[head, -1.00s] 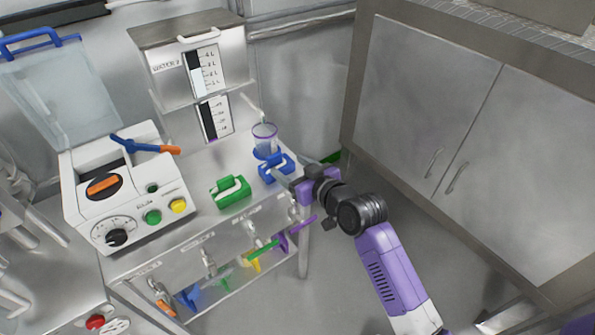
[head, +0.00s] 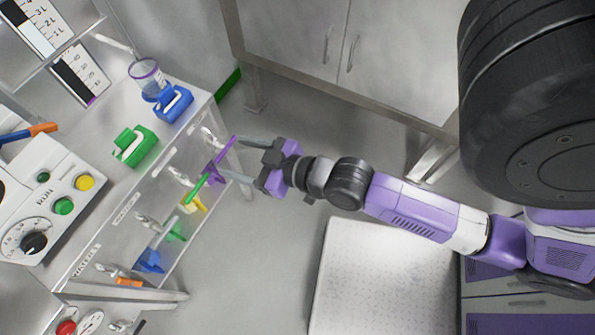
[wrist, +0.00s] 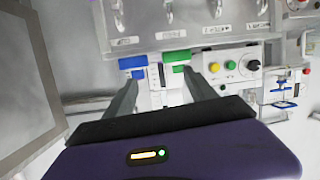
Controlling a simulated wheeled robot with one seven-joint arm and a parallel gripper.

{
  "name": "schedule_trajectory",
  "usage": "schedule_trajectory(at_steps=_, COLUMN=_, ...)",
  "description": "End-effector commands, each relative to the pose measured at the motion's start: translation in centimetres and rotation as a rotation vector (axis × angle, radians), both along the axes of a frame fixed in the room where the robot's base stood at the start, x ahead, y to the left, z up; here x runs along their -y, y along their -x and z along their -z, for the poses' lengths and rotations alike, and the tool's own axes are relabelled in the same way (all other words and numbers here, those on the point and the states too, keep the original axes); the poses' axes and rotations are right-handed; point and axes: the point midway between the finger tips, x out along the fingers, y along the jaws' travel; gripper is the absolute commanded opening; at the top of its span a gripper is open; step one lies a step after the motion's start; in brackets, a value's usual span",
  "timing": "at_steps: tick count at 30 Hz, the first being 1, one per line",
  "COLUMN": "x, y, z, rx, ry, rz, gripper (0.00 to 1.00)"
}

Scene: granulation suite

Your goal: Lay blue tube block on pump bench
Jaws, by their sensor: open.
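The blue tube block (head: 173,103) lies on the metal bench top (head: 112,182), near its right front corner and beside a clear cup. It also shows in the wrist view (wrist: 132,63), ahead of the left finger. My gripper (head: 230,157) is open and empty, out in front of the bench's edge and apart from the block. In the wrist view its two fingers (wrist: 162,80) are spread with nothing between them.
A green block (head: 134,146) lies beside the blue one. The clear cup (head: 146,77) stands behind it. A white control unit (head: 48,205) is on the left. Several valves with coloured handles hang along the bench front. A steel cabinet (head: 295,38) stands behind; floor lies between.

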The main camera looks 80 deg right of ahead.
Motion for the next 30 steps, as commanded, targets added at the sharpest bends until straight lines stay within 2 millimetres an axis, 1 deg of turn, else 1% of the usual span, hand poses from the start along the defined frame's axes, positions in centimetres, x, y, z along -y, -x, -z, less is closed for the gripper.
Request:
schedule_trajectory(at_steps=1, x=-1.5, y=2.1, z=0.1, rx=-0.009, ry=-0.003, rz=-0.02, gripper=0.65)
schedule_trajectory(at_steps=6, x=-5.8, y=7.7, z=-1.6, rx=0.003, ry=-0.017, rz=-0.085, gripper=0.65)
schedule_trajectory(at_steps=9, x=-8.0, y=10.6, z=-3.1, rx=0.013, ry=-0.035, rz=-0.119, gripper=0.65)
schedule_trajectory(at_steps=12, x=-9.6, y=12.8, z=-4.5, rx=0.021, ry=-0.053, rz=-0.146, gripper=0.65)
schedule_trajectory(at_steps=15, x=-10.7, y=14.2, z=-5.7, rx=0.03, ry=-0.067, rz=-0.163, gripper=0.65)
schedule_trajectory(at_steps=18, x=-11.3, y=14.9, z=-6.4, rx=0.035, ry=-0.075, rz=-0.173, gripper=0.65)
schedule_trajectory(at_steps=30, x=-11.4, y=15.0, z=-6.6, rx=0.036, ry=-0.078, rz=-0.175, gripper=0.65)
